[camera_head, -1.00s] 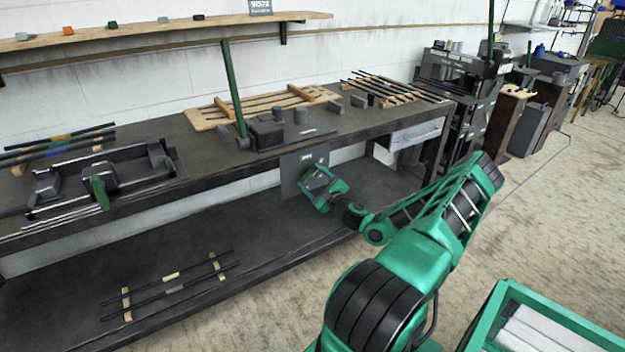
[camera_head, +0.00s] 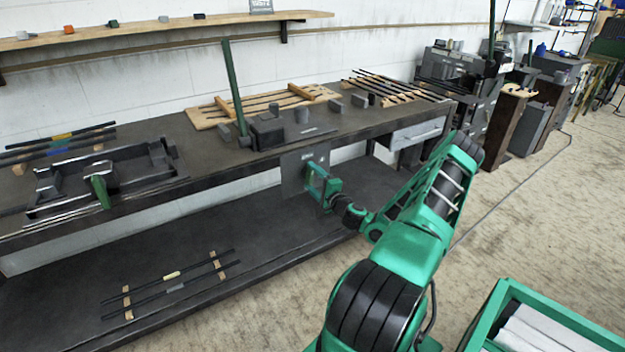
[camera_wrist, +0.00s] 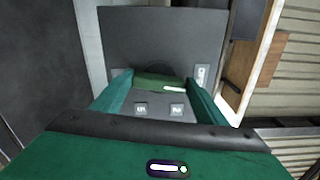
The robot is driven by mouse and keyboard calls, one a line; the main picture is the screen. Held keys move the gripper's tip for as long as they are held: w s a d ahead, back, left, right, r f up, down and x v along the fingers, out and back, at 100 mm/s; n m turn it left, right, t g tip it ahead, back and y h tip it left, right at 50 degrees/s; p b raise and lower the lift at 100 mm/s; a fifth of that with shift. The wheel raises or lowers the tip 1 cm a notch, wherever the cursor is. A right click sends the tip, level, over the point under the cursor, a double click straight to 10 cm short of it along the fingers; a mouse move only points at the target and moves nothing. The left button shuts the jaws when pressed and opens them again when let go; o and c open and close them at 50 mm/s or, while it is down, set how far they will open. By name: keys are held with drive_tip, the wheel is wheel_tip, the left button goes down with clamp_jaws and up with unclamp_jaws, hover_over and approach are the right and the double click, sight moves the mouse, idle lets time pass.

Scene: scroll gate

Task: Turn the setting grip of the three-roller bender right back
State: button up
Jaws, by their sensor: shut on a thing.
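A grey plate (camera_head: 291,176) hangs at the front edge of the workbench, below a dark block-like machine (camera_head: 268,130); it also fills the upper middle of the wrist view (camera_wrist: 145,35). On the plate is a green setting grip (camera_wrist: 155,80) with a white mark, in front of a dark round part. Small labels sit on the plate around it. My gripper (camera_head: 315,178) is at the plate, its green fingers on either side of the grip and shut on it. In the wrist view my gripper (camera_wrist: 158,92) shows the grip lying crosswise between the fingers. In the head view the grip is mostly hidden.
A tall green lever (camera_head: 232,85) rises from the bench beside the machine. A wooden rack with rods (camera_head: 205,118) lies behind it. A grey drawer front (camera_head: 417,134) is to the right. A lower shelf (camera_head: 270,245) lies below. A green crate (camera_head: 497,310) stands front right.

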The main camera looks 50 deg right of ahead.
drive_tip(key=shift+s+f+n, duration=0.1)
drive_tip(key=shift+f+n, duration=0.15)
drive_tip(key=shift+n, duration=0.25)
drive_tip(key=o, duration=1.1)
drive_tip(key=shift+d, duration=0.1)
drive_tip(key=shift+c, duration=0.2)
drive_tip(key=shift+r, duration=0.1)
drive_tip(key=v, duration=1)
drive_tip(key=shift+s, duration=0.3)
